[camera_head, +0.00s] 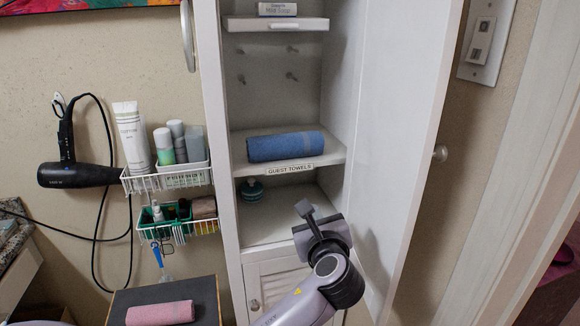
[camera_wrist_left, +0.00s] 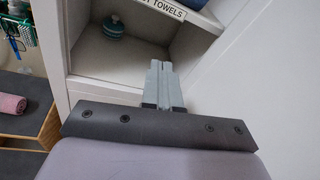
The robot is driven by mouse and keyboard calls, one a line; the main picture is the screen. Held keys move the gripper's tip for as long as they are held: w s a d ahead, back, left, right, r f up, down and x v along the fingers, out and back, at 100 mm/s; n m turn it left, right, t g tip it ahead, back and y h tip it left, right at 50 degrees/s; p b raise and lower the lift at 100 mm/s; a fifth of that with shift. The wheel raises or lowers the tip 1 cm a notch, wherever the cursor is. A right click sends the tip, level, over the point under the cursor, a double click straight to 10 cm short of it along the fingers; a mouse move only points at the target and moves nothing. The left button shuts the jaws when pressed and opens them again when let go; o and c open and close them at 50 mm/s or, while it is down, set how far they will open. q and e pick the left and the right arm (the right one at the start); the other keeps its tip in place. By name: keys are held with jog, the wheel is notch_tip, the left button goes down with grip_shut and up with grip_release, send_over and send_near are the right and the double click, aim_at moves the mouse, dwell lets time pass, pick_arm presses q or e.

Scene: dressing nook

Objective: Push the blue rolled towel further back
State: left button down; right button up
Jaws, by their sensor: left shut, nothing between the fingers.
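The blue rolled towel (camera_head: 285,147) lies crosswise on the shelf (camera_head: 334,152) labelled "GUEST TOWELS" in the tall white cabinet. Some shelf shows behind its right end. A blue sliver of it (camera_wrist_left: 194,3) shows at the top edge of the left wrist view. My left gripper (camera_head: 304,209) is shut and empty, below and to the right of the towel and apart from it. In the left wrist view its closed fingers (camera_wrist_left: 161,68) point up in front of the lower compartment. My right gripper is in neither view.
The cabinet door (camera_head: 398,120) stands open on the right. A teal jar (camera_head: 251,189) sits in the compartment below the towel. Wire baskets (camera_head: 166,180) with toiletries hang left of the cabinet. A pink rolled towel (camera_head: 160,313) lies at lower left.

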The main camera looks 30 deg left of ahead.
pick_arm(q)
notch_tip(320, 180, up, 6)
jog(key=m+y, duration=0.1)
jog(key=y, duration=0.2)
jog(key=g, duration=0.1)
send_near(287, 150)
jog(key=x, duration=0.7)
jog(key=shift+s+f, duration=0.1)
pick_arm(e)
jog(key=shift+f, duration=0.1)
pick_arm(q)
jog(key=shift+w+a, duration=0.3)
jog(key=shift+w, duration=0.05)
jog(key=p+x, duration=0.2)
jog(key=x, duration=0.4)
jog(key=shift+w, duration=0.1)
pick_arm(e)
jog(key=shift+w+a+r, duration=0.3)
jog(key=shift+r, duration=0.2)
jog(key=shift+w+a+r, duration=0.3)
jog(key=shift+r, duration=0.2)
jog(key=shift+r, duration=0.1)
